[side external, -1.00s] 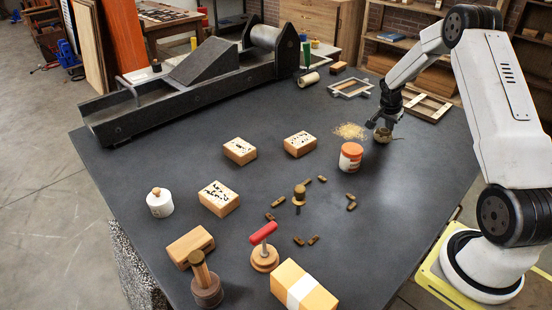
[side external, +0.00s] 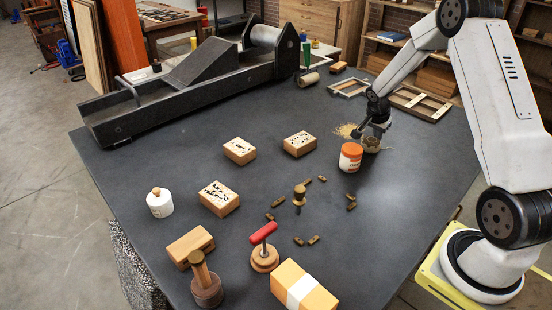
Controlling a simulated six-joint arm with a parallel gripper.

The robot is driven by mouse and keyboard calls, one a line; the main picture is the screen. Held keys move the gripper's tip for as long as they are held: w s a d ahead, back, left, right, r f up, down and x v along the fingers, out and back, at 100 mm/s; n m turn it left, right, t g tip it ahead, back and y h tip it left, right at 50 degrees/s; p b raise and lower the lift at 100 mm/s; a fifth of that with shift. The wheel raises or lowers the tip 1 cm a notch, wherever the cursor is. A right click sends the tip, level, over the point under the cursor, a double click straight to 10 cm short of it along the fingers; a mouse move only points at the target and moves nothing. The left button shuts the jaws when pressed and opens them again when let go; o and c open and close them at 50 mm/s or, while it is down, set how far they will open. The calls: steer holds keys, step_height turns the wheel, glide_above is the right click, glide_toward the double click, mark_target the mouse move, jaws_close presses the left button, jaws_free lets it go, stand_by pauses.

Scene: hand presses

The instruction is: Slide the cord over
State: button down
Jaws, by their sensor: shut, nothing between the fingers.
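A small brownish round coil (side external: 371,144), which looks like the cord, sits on the dark tabletop right behind the orange-and-white jar (side external: 350,157). It is small, and its details are hard to make out. My gripper (side external: 358,134) is shut and empty, low over the table at the coil's back left. It is very close to the coil; I cannot tell whether they touch.
Wooden frames (side external: 349,86) and (side external: 420,102) lie behind my gripper. Printing blocks (side external: 300,144), a white pot (side external: 160,202), small brown pieces and hand stamps (side external: 264,250) stand at centre and front. The long press (side external: 200,80) is at back left. The table's right side is clear.

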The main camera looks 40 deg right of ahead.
steer(key=shift+d, duration=2.1)
steer(key=v, duration=1)
steer(key=shift+a, duration=0.15)
steer(key=a+n+t+y, duration=0.2)
steer(key=a+n, duration=0.7)
steer(key=a, duration=1)
steer(key=s+a+f+n+y, duration=0.1)
steer(key=s+a+n, duration=0.8)
steer(key=a, duration=0.5)
steer(key=shift+s+a+t+y, duration=0.15)
steer(key=shift+s+t+y, duration=0.2)
steer(key=shift+s, duration=0.5)
